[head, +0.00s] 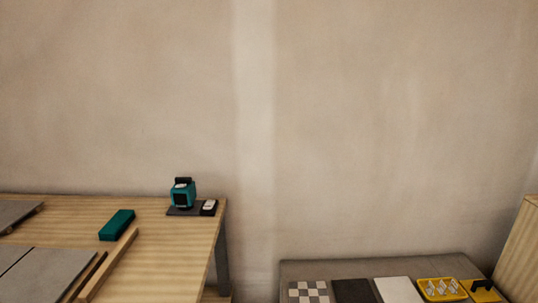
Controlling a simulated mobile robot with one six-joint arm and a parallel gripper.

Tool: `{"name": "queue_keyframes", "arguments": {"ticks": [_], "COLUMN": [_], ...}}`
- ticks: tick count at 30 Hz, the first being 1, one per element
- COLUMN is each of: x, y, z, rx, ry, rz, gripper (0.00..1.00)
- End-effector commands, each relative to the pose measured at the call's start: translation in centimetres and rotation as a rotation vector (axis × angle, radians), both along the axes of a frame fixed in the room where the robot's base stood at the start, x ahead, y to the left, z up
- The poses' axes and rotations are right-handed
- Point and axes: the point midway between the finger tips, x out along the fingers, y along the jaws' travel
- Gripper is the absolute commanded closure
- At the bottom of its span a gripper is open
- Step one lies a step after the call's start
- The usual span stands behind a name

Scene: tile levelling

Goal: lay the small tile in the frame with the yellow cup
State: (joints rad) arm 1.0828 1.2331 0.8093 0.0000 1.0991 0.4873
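A yellow piece with a black handle (482,289), perhaps the yellow cup, is at the bottom right on a low grey bench, partly cut by the picture edge. Near it lie a checkered tile (308,291), a dark tile (352,291) and a white tile (398,290); I cannot tell which is the small tile. On the wooden table at left, large grey tiles (45,270) lie beside a wooden batten (108,265), perhaps part of the frame. The rest of it is cut off. My gripper is not in view.
A yellow tray of pale pieces (441,289) sits on the grey bench (390,266). A teal block (117,225) and a teal device (182,193) on a dark plate stand on the wooden table (190,240). A gap separates table and bench. Wooden furniture (521,255) stands far right.

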Motion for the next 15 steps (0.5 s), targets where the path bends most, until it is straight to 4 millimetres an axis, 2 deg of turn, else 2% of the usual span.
{"name": "queue_keyframes", "arguments": {"ticks": [15], "x": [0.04], "y": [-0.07], "z": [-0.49], "rx": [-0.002], "ry": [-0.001], "rz": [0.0], "gripper": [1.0]}}
